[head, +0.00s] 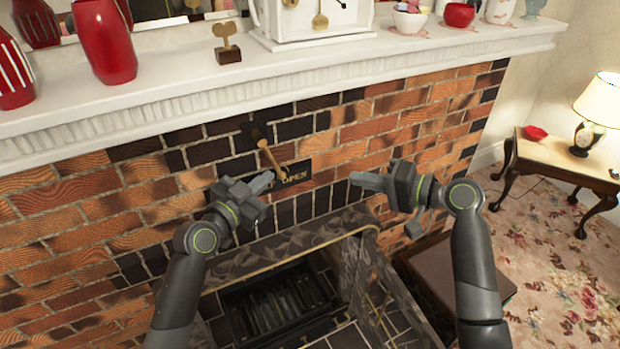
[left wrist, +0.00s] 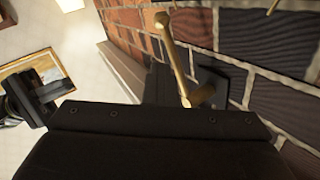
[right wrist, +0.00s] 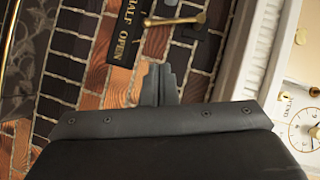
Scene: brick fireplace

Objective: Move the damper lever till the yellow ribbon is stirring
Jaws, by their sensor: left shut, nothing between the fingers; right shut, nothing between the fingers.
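The brass damper lever (head: 268,150) is on the brick front above the fireplace opening, its knobbed end tilted down toward the right. A dark plate (head: 297,174) behind its lower end shows "OPEN"; in the right wrist view the plate (right wrist: 126,32) reads "HALF OPEN". My left gripper (head: 263,182) is shut and empty, just below and left of the lever's end; the lever (left wrist: 178,60) appears close by its fingers in the left wrist view. My right gripper (head: 360,181) is shut and empty, to the right of the plate and apart from the lever (right wrist: 176,20). I cannot make out the yellow ribbon.
The white mantel (head: 380,52) above carries a red vase (head: 104,42), a white clock (head: 312,18) and several small items. The stone-patterned fireplace surround (head: 290,240) and dark grate (head: 277,302) lie below. A side table (head: 560,154) with a lamp (head: 597,105) stands far right.

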